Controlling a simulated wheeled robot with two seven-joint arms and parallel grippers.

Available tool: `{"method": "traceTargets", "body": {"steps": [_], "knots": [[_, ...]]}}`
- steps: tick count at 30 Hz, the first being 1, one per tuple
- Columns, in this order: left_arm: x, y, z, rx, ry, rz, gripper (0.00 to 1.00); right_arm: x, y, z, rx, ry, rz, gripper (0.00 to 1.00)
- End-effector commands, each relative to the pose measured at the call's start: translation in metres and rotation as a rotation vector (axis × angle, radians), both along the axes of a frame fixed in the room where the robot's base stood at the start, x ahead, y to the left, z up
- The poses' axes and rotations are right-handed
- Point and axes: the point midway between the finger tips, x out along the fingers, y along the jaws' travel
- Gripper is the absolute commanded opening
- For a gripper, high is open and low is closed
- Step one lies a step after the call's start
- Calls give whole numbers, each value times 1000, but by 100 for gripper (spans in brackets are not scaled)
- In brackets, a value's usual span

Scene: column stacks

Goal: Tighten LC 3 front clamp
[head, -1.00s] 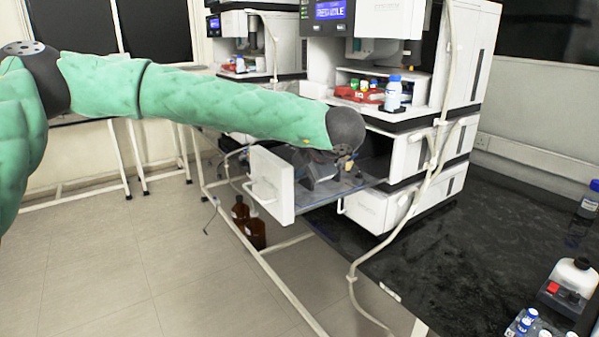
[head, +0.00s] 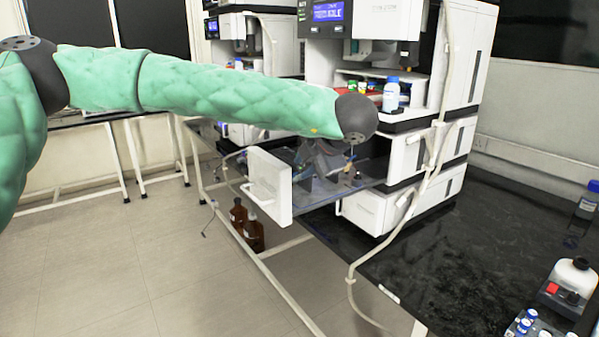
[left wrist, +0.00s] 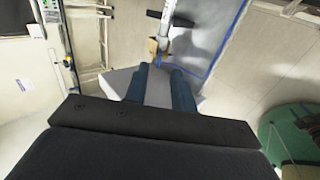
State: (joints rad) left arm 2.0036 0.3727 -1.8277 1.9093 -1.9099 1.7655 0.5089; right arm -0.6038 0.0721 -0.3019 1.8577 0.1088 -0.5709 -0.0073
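An open drawer with a white front (head: 268,187) and a see-through tray projects from the white instrument stack. A small brass-coloured fitting (head: 349,165), possibly the clamp, stands over its right part. My left gripper (head: 318,160) is over the tray below my green-sleeved arm, blurred against the drawer. In the left wrist view, the blue-edged fingers (left wrist: 160,70) point at a tan, brass-like piece (left wrist: 155,47) on a metal rod, close to the fingertips. Whether they touch it, and the finger gap, are unclear. My right gripper is not in view.
A white-capped-in-blue bottle (head: 391,95) stands in the instrument above the drawer. A pale hose (head: 352,270) runs down the stack's front corner. Brown bottles (head: 252,235) stand below the drawer. The black bench (head: 450,260) is mostly clear, with bottles at its right edge.

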Motion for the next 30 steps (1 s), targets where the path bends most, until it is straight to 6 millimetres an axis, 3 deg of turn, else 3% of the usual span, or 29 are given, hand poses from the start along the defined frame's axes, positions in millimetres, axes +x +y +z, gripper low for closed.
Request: {"method": "traceTargets", "body": {"steps": [3,7,20,25,30], "knots": [[-10,-8,11,-1,0,-1,26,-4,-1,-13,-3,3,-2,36],[-17,-13,21,1,-1,0,26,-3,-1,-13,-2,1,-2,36],[-21,-15,24,-1,2,-1,26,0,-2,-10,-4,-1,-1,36],[-30,-33,0,-55,68,-52,26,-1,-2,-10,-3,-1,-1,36],[-62,-80,-54,-211,240,-181,26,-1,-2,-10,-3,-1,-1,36]]}}
